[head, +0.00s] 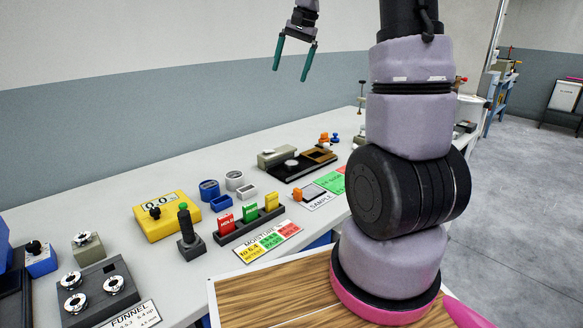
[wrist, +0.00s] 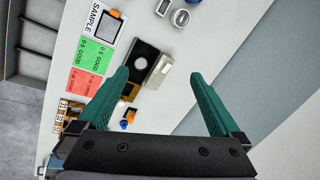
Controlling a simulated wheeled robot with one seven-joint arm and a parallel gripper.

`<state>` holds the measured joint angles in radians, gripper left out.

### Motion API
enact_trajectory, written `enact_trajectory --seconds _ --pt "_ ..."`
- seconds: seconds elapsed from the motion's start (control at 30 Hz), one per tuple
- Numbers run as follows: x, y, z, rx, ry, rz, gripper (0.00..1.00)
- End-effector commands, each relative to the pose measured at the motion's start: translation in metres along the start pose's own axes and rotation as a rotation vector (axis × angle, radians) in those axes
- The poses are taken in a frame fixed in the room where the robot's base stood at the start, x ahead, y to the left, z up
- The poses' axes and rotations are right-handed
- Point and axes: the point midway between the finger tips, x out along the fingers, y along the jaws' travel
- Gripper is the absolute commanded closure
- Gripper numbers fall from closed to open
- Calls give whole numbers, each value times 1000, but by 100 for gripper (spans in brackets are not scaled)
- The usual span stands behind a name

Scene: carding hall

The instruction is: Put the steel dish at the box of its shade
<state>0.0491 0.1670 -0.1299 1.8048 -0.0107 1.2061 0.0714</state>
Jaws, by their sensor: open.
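The steel dish (head: 234,180) is a small round grey cup standing on the white table in the head view; it also shows near the top edge of the wrist view (wrist: 180,18). A blue round dish (head: 209,189) stands to its left. A small open grey box (head: 246,192) sits just in front of the steel dish, and also shows in the wrist view (wrist: 163,7). A small open blue box (head: 221,203) is to its left. My gripper (head: 291,73) hangs high above the far part of the table, green fingers spread, with nothing between them (wrist: 160,75).
A black board (head: 287,169) with a grey block lies behind the boxes. A rack with red, green and yellow tags (head: 249,219) and a yellow meter (head: 167,216) stand nearer. A black joystick (head: 188,230) rises beside them. A wall runs behind the table.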

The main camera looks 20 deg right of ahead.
Motion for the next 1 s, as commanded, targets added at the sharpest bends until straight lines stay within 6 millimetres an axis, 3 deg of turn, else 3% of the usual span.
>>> enact_trajectory --seconds 0.03,0.2,0.5,0.7,1.0 --pt "19 -2 -19 27 -23 22 0" --pt "79 -1 -71 111 -87 84 0" --pt "200 20 -138 237 -185 199 0" --pt "255 36 -156 284 -224 249 0" --pt "295 48 -153 297 -238 266 0"
